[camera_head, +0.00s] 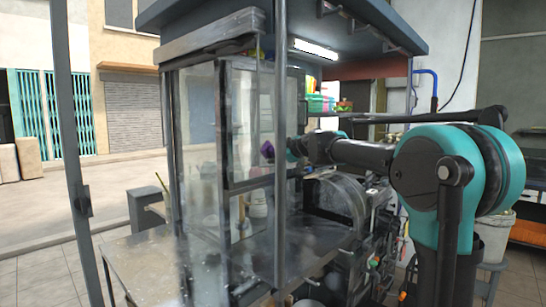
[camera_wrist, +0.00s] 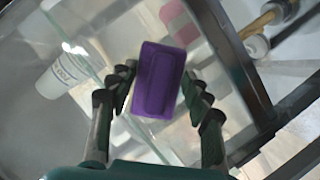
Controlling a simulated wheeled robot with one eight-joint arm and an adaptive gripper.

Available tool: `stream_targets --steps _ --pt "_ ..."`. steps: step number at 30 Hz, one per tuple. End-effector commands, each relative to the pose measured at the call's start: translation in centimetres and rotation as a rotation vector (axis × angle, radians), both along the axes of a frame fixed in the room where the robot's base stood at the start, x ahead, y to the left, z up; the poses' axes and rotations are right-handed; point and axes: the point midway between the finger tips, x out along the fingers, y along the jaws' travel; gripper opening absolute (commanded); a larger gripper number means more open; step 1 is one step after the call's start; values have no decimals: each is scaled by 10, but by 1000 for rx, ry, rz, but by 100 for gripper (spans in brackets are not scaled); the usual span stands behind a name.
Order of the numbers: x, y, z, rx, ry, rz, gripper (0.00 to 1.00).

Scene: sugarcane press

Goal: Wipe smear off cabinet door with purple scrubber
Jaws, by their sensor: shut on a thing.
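The purple scrubber (camera_head: 267,150) shows small at the tip of my gripper (camera_head: 281,151), beside the glass cabinet's dark frame. In the wrist view my gripper (camera_wrist: 160,88) is shut on the purple scrubber (camera_wrist: 158,79), with one finger at each side. The cabinet door (camera_head: 240,125) looks like a glass panel in a dark metal frame. Its glass is cloudy, and I cannot pick out one distinct smear. I cannot tell whether the scrubber touches the glass.
A dark upright post (camera_head: 280,200) stands close to my gripper. The press with its round wheel (camera_head: 345,200) is below my arm. A metal counter (camera_head: 145,262) lies at lower left. Colourful containers (camera_head: 320,103) sit on a shelf behind. A white cup (camera_wrist: 58,80) shows through glass.

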Motion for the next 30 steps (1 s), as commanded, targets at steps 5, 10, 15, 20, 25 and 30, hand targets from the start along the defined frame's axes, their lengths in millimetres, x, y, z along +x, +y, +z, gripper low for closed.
stream_targets --steps 5,10,15,20,25,30 --pt "13 -9 0 1 0 -2 26" --pt "18 -12 0 1 0 -1 26" --pt "23 -16 0 1 1 0 26" --pt "33 -25 0 0 0 -1 26" --pt "44 -33 0 1 0 -1 26" --pt "48 -38 0 0 0 0 26"
